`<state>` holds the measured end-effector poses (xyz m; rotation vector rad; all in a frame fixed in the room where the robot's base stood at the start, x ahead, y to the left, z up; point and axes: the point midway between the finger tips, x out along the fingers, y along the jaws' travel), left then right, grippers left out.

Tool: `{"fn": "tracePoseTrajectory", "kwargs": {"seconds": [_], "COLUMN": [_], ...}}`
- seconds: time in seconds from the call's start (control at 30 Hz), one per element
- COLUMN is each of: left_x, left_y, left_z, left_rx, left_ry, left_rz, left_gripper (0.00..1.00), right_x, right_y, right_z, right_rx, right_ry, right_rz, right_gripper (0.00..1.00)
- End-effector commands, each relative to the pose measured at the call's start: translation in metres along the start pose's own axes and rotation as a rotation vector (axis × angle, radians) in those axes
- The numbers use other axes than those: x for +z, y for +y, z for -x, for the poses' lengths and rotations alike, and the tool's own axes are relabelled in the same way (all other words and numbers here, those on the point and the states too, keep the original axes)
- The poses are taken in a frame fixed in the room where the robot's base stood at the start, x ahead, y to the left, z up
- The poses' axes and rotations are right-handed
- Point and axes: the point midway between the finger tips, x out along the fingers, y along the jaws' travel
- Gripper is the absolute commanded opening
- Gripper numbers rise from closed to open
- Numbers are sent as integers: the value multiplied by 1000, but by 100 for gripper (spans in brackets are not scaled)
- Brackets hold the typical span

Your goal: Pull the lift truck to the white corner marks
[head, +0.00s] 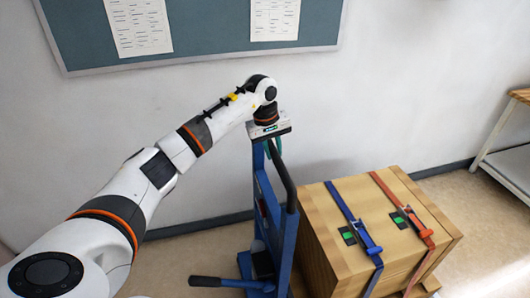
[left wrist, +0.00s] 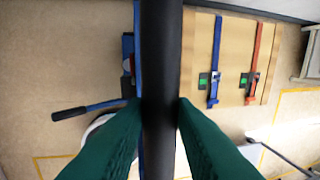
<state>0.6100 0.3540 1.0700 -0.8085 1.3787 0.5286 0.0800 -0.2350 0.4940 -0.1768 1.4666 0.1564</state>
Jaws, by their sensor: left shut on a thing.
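The lift truck (head: 284,245) is blue, with an upright mast, a black handle bar (head: 284,178) and a black-gripped lever (head: 207,281) low on its left side. It stands near the wall, left of a wooden crate. My left gripper (head: 274,146) is at the top of the truck. In the left wrist view, its green fingers (left wrist: 160,112) are shut on the black handle bar (left wrist: 161,50), one on each side. The crate (head: 345,195) carries a blue and an orange strap and looks to be on the truck's forks, which are hidden. I cannot make out white corner marks. My right gripper is not in view.
Yellow floor lines (left wrist: 52,157) show in the left wrist view. A bench with a wooden top (head: 519,94) stands at the right. The wall with a notice board (head: 215,35) is close behind the truck. Open floor (head: 170,262) lies left of the truck.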

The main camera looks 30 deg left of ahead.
Motion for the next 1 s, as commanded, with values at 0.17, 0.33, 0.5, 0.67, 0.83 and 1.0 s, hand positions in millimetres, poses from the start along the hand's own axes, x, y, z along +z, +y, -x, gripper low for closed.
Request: {"fn": "tracePoseTrajectory", "kwargs": {"seconds": [0.17, 0.33, 0.5, 0.67, 0.83, 1.0], "left_x": [-2, -1, 0, 0, 1, 1], "left_y": [-11, -9, -7, -5, -4, -4], "left_z": [4, 3, 3, 3, 2, 2], "left_rx": [-24, -19, -14, -9, -7, -7], "left_ry": [-4, -3, -3, -3, -4, -4], "left_rz": [-7, -7, -5, -3, -1, -1], "left_gripper": [0, 28, 44, 44, 44, 44], "right_x": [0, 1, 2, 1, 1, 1], "right_y": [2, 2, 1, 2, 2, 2], "right_z": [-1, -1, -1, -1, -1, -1], "right_rx": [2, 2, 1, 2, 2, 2], "right_ry": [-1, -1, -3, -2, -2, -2], "right_rz": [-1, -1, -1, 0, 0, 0], "right_gripper": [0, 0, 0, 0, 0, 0]}}
